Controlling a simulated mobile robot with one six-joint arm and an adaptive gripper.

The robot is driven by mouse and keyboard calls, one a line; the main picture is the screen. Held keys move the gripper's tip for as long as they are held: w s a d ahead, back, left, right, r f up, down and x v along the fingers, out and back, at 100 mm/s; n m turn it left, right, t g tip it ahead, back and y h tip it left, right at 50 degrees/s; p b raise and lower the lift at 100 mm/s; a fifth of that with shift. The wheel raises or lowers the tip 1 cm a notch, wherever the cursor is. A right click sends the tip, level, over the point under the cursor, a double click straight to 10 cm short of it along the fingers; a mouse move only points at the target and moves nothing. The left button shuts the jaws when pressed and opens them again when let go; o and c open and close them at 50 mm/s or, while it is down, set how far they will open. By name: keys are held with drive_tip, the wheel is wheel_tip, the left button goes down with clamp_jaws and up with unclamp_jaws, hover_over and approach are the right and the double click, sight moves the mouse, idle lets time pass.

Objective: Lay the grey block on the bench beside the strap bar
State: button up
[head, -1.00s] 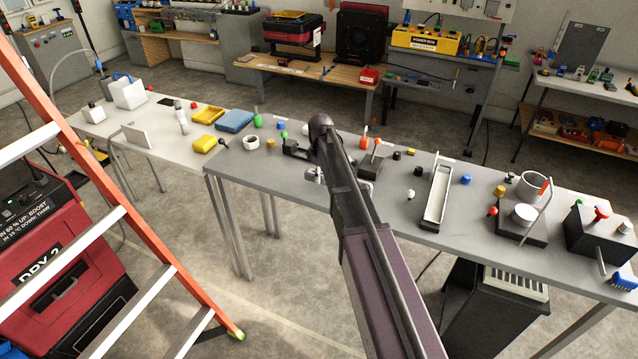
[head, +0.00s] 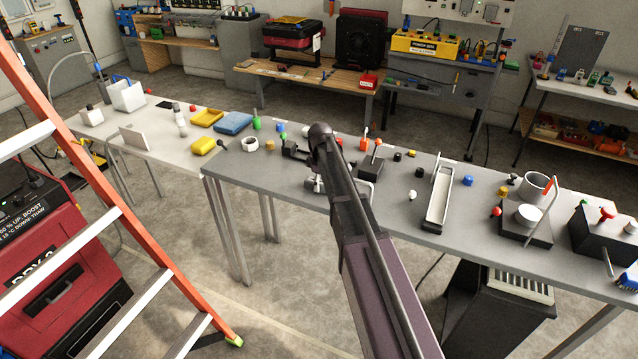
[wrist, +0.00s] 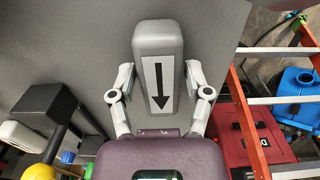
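The grey block (wrist: 158,40) shows in the wrist view. It is upright in that picture, with a white label and a black arrow pointing down on its near face. My gripper (wrist: 160,82) has one finger on each side of the block, with the pads against or very close to its sides. The grey bench top (wrist: 80,35) is behind the block; its height above the bench is unclear. In the head view my arm hides the block and most of the gripper. I cannot pick out the strap bar with certainty.
A white ring (head: 250,144) and small coloured pieces lie left. An orange ladder (head: 150,250) and red machine (head: 60,265) stand at left.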

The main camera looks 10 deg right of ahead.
sight(320, 182)
drive_tip(key=shift+o, duration=0.2)
drive_tip(key=shift+r, duration=0.2)
wheel_tip(320, 182, up, 12)
drive_tip(key=p, duration=1.2)
idle(0.9)
drive_tip(key=s+a+m, duration=0.1)
drive_tip(key=s+m, duration=0.9)
drive_tip(key=s, duration=1.8)
drive_tip(key=shift+s+m, duration=0.15)
drive_tip(key=shift+m, duration=0.25)
